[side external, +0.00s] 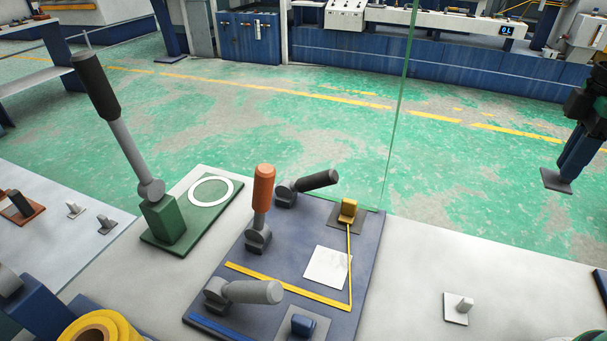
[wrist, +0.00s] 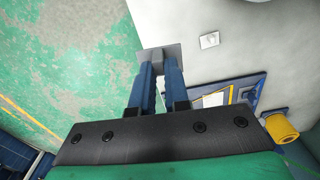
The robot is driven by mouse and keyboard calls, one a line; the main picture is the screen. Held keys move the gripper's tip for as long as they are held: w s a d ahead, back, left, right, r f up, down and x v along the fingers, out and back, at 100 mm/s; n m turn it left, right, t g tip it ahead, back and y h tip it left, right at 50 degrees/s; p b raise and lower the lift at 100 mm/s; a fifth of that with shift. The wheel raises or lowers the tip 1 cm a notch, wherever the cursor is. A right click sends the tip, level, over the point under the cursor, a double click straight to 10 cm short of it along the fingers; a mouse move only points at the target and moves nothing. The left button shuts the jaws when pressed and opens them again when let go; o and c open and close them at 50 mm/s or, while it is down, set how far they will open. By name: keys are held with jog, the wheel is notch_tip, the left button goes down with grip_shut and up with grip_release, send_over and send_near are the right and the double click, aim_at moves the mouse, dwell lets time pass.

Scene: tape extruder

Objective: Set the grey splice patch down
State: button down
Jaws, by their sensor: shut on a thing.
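My gripper (side external: 567,166) is at the far right of the side view, pointing down, with its blue fingers shut on the grey splice patch (side external: 556,182). The patch is a thin flat plate held at the fingertips, raised clear of the light table. In the wrist view my gripper (wrist: 160,70) holds the patch (wrist: 160,55), which overlaps the line between table and green floor. A blue work plate (side external: 370,240) lies on the table at lower centre, left of my gripper. On it are a white square (side external: 327,267) and yellow strips (side external: 351,270).
Several levers stand on the blue plate, one with an orange handle (side external: 263,187). A tall black-handled lever (side external: 121,136) rises from a green base. A pale patch with a peg (side external: 457,309) lies on the table, with bare table around it. A yellow roll (wrist: 281,127) is near the plate.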

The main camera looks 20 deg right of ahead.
jog(key=shift+w+r, duration=0.15)
jog(key=shift+r, duration=0.65)
jog(key=w+a+r+n, duration=0.2)
jog(key=w+a+n, duration=0.7)
jog(key=a+n, duration=0.15)
jog(key=w+a+n, duration=0.2)
jog(key=a+n, duration=0.6)
jog(key=a, duration=0.6)
jog(key=shift+n, duration=0.25)
jog(key=f, duration=1)
jog(key=a+f, duration=0.1)
jog(key=f, duration=0.5)
jog(key=shift+w+a, duration=0.1)
jog(key=shift+w, duration=0.05)
jog(key=shift+f, duration=2.05)
jog(key=shift+f, duration=0.1)
